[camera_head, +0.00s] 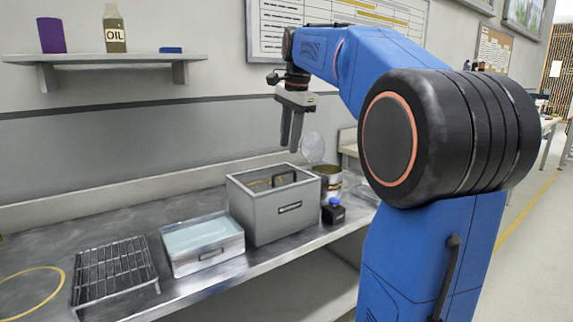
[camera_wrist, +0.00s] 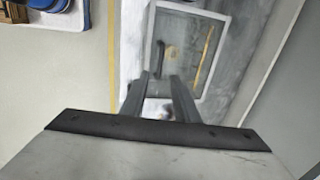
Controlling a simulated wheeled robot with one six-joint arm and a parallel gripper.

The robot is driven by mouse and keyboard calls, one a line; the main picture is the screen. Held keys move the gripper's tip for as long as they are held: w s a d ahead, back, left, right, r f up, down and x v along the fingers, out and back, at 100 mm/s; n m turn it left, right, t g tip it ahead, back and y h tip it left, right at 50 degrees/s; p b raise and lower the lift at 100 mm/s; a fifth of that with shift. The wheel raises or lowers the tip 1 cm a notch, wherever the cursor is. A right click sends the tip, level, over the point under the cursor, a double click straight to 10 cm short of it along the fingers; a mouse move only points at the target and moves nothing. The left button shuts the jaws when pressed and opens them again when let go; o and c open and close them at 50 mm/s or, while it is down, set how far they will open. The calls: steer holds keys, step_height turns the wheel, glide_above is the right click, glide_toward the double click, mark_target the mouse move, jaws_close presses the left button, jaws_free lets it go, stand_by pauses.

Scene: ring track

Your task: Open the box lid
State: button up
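The grey box (camera_head: 272,217) stands on the metal bench. Its lid (camera_head: 258,186) is a framed, see-through panel that looks shut, with a dark bar handle (camera_head: 284,178) on top. In the wrist view the box lid (camera_wrist: 197,22) shows with its handle (camera_wrist: 158,58) ahead of the fingers. My gripper (camera_head: 290,143) hangs above the far side of the box, fingers pointing down and apart from the lid. In the wrist view my gripper (camera_wrist: 158,82) has a gap between its fingers, with nothing held.
A tray of pale liquid (camera_head: 203,257) and a wire rack (camera_head: 113,272) stand left of the box. A small dark jar (camera_head: 334,213) and a round pot (camera_head: 328,182) with a raised clear lid stand right. A wall shelf (camera_head: 110,62) holds an oil bottle (camera_head: 115,30).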

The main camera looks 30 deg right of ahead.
glide_above(286, 184)
step_height(286, 184, down, 8)
steer(key=shift+s+r, duration=0.1)
steer(key=shift+r, duration=0.05)
steer(key=shift+c, duration=0.3)
jaws_close()
